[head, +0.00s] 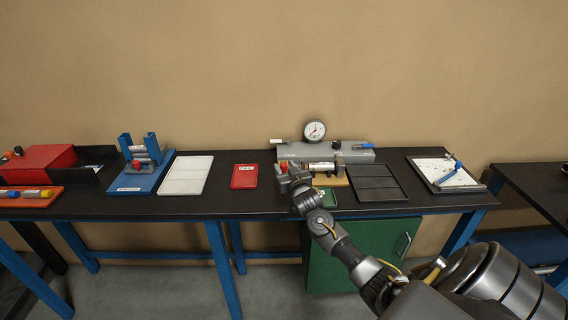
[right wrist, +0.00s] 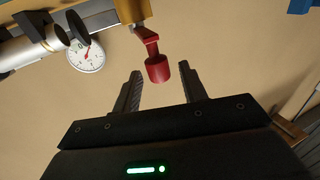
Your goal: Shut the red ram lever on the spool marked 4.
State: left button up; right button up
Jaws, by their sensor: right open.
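The red ram lever (right wrist: 158,66) shows in the right wrist view, hanging from a yellow block (right wrist: 133,10) with its rounded end between my right fingers. In the head view a red bit of it (head: 283,167) shows beside my right gripper (head: 290,180). My right gripper (right wrist: 160,72) is open, with a finger on each side of the lever and visible gaps to both. A silver cylindrical spool (head: 320,166) lies to the right of the gripper; it also shows in the right wrist view (right wrist: 28,48). I cannot read a 4 on it. My left gripper is out of view.
Behind the spool stands a grey unit (head: 350,155) with a round gauge (head: 314,131). A red tray (head: 244,184) and white tray (head: 187,176) lie left, a dark tray (head: 377,183) right. A blue stand (head: 143,184) is farther left. Bare black table separates them.

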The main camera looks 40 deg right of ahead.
jog(key=shift+x, duration=0.9)
grip_shut()
